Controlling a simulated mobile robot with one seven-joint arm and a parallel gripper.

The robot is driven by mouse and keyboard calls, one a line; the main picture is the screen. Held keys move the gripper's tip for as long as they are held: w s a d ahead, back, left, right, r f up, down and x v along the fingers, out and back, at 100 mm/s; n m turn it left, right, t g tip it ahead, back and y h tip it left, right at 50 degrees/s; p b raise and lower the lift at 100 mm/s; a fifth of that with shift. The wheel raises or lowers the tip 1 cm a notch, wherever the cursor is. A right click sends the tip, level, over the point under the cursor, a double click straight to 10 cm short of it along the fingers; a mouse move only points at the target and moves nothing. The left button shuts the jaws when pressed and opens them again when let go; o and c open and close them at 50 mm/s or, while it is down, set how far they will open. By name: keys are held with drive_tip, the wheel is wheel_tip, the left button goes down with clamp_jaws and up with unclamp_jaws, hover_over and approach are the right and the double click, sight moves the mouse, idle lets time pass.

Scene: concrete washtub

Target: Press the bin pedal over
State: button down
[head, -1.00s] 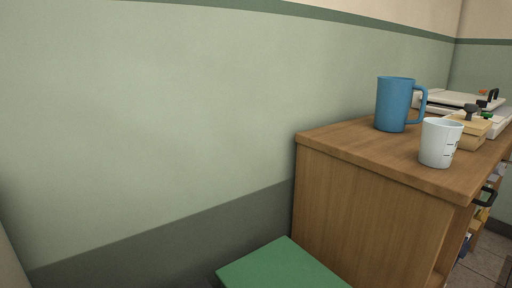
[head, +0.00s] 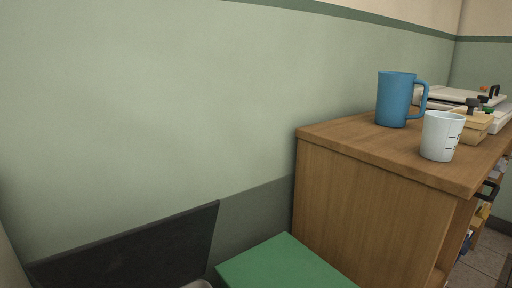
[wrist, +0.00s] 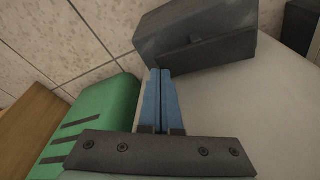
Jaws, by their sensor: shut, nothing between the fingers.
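In the wrist view my gripper (wrist: 160,72) is shut, its two blue fingers side by side with nothing between them. The tips meet the lower edge of a dark grey block (wrist: 225,38), which looks like the bin pedal; firm contact cannot be told. A pale grey surface (wrist: 250,105), probably the bin's body, lies beside and below the block. In the head view a dark flat panel (head: 130,248), which looks like the bin's lid, stands raised before the wall. A small pale rim (head: 198,284) shows beneath it. My gripper is outside the head view.
A green box-like object (head: 285,265) stands beside the bin, and in the wrist view it (wrist: 100,115) shows dark slots. A wooden cabinet (head: 365,195) at right carries a blue pitcher (head: 395,99) and a white cup (head: 441,136). Tiled floor (wrist: 55,40) shows beyond the block.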

drive_tip(key=shift+s+f, duration=0.2)
drive_tip(key=shift+s, duration=0.05)
drive_tip(key=w+p+v, duration=0.1)
drive_tip(key=p+v, duration=0.7)
drive_tip(key=shift+w+r, duration=0.2)
drive_tip(key=shift+w, duration=0.35)
